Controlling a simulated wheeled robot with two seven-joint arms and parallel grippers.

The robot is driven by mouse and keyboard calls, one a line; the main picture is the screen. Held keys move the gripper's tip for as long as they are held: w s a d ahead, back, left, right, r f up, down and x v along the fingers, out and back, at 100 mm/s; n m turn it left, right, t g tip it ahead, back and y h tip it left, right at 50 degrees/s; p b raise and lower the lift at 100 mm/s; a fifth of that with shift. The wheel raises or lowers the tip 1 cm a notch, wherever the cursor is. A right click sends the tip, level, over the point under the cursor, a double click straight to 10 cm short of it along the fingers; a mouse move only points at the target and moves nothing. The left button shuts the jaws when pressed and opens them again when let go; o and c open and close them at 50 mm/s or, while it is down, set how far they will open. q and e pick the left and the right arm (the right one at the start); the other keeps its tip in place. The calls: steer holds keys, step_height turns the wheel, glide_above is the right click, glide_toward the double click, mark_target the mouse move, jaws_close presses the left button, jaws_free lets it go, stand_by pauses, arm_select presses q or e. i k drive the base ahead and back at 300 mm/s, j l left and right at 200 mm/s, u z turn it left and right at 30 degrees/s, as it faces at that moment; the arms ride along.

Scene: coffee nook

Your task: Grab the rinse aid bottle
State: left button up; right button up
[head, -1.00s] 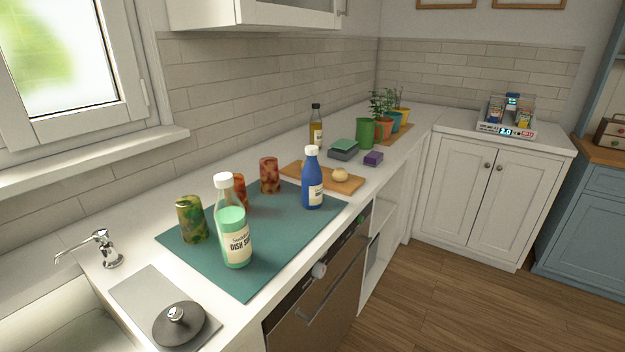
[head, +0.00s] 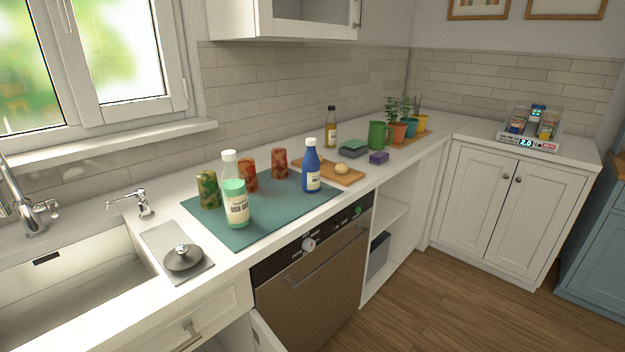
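The likely rinse aid bottle is a blue bottle (head: 311,172) with a white cap and a pale label, too small to read now. It stands upright at the right end of the teal mat (head: 268,218), just in front of the wooden board. Neither of my grippers shows in the head view.
Patterned cans (head: 208,190) stand on the mat's back left. A wooden board (head: 345,176) holds a round tan item (head: 342,168). The sink (head: 70,280) is at left.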

mark_target(311, 163)
steer(key=i+l+u, duration=0.1)
steer(key=l+u, duration=0.2)
steer(key=l, duration=0.6)
steer(key=l+u, duration=0.3)
steer(key=l, duration=0.6)
steer(key=i+l+u, duration=0.15)
steer(key=i+l, duration=0.15)
steer(key=i+l+u, duration=0.35)
steer(key=i+l, duration=0.15)
steer(key=l, duration=0.25)
steer(key=i+l+u, duration=0.2)
steer(key=l, duration=0.2)
steer(key=i+l+u, duration=0.15)
steer(key=l, duration=0.3)
steer(key=i+l+u, duration=0.15)
steer(key=i+l, duration=0.15)
